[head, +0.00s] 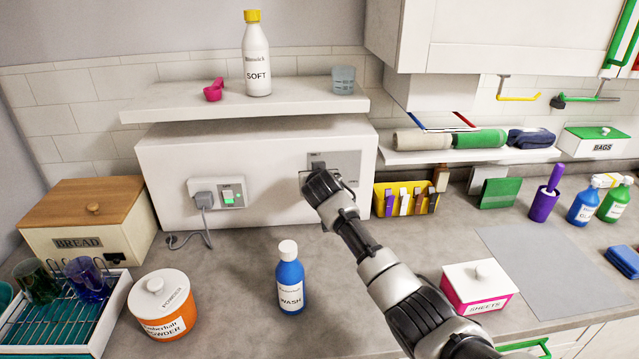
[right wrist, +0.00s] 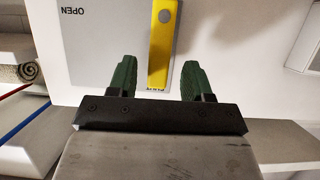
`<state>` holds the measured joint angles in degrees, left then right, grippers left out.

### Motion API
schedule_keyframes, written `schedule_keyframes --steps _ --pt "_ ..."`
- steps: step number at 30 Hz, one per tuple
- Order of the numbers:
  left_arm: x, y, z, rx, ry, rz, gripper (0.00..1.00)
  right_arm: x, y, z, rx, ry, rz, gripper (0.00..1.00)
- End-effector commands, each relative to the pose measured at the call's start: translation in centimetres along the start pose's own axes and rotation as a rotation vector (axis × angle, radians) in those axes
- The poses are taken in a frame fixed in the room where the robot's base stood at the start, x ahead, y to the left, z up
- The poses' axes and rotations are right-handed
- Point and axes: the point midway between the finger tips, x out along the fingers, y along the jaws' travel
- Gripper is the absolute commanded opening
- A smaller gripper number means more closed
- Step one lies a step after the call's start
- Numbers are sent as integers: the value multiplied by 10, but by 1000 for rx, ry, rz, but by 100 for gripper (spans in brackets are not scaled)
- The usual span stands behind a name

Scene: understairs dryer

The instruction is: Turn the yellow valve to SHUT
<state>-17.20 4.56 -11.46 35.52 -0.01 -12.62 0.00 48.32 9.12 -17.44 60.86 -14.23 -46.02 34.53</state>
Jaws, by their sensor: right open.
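The yellow valve lever (right wrist: 163,40) shows in the right wrist view on a grey plate (right wrist: 105,45). The word OPEN stands upside down near the plate's upper left corner in that view. The lever runs lengthwise between the two green fingers of my right gripper (right wrist: 156,68), with a gap on each side. The gripper is open and holds nothing. In the head view, my right gripper (head: 318,184) is in front of the plate (head: 348,165) on the white box and hides the lever. Small print at the lever's lower end is unreadable. My left gripper is not in view.
The white box (head: 260,155) stands against the tiled wall under a shelf (head: 180,106). A blue WASH bottle (head: 291,284) and an orange powder tub (head: 165,310) stand on the counter. A yellow rack (head: 381,206) and a SHEETS box (head: 480,287) are to the right.

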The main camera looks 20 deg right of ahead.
Motion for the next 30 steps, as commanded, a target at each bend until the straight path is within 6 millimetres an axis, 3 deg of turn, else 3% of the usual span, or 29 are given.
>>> schedule_keyframes --steps 15,30 --pt "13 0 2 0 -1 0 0 -76 0 2 0 0 -1 50" --pt "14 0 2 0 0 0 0 -87 0 1 -1 -2 0 50"
